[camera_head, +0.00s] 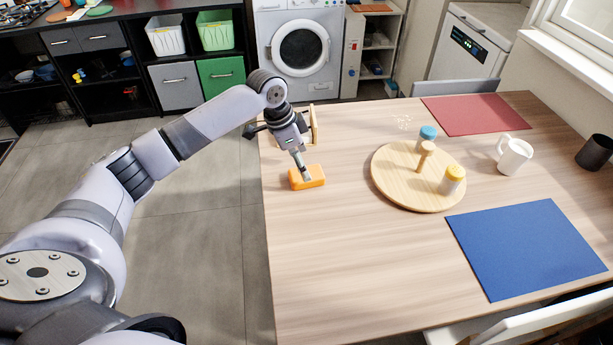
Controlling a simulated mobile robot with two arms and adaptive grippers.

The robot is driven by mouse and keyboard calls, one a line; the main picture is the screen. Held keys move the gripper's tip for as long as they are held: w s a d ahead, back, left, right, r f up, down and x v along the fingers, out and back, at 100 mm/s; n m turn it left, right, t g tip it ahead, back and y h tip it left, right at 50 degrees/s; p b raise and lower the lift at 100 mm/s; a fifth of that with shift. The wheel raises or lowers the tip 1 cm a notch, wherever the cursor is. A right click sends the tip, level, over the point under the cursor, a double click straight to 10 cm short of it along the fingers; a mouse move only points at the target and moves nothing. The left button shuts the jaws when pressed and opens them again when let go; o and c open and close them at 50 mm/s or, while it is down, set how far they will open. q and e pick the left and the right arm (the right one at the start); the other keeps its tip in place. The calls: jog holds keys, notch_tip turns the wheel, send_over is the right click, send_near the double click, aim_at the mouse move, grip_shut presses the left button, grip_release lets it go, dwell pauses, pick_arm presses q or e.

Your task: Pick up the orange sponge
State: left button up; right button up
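The orange sponge (308,178) lies on the wooden table near its left edge. My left arm reaches in from the left, and my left gripper (306,176) points down at the sponge. Its fingertips are at the top of the sponge and overlap it in the picture. The fingers are small and partly merged with each other here, so I cannot tell whether they are open or closed on the sponge. The sponge looks to be resting on the table. My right gripper is not in view.
A wooden holder (314,124) stands behind the gripper at the table's edge. A round wooden tray (400,190) with two shakers is to the right. A white mug (514,155), a red mat (470,114) and a blue mat (525,245) lie farther right. The front left tabletop is clear.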

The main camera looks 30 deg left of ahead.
pick_arm(q)
jog(key=x, duration=0.2)
jog(key=shift+d+f, duration=0.2)
jog(key=shift+f, duration=0.7)
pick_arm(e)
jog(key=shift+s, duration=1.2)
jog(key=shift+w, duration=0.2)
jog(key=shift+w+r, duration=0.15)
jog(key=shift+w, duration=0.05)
pick_arm(q)
jog(key=shift+f+p, duration=0.2)
jog(key=shift+p, duration=0.25)
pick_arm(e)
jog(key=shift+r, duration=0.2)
pick_arm(q)
jog(key=shift+c, duration=0.5)
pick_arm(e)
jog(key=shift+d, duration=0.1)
pick_arm(q)
jog(key=c, duration=0.9)
